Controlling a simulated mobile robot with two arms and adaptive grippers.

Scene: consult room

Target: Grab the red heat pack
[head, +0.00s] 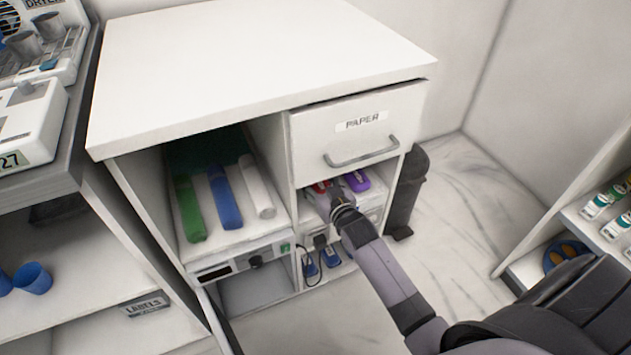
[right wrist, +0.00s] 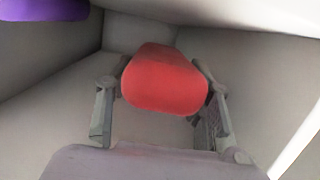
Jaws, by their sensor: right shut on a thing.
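The red heat pack (right wrist: 165,80) sits between the two fingers of my right gripper (right wrist: 162,100) in the right wrist view, and the gripper is shut on it. In the head view, only a bit of the red heat pack (head: 320,187) shows, inside the cubby under the drawer. My right arm reaches into this cubby from the lower right, and my right gripper (head: 335,198) hides most of the pack. My left gripper is not in view.
A purple pack (head: 357,181) lies just right of the red one. The shut drawer marked PAPER (head: 360,125) hangs above the cubby. Green, blue and white rolls (head: 226,197) lie in the left compartment. A dark bin (head: 405,190) stands beside the cabinet.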

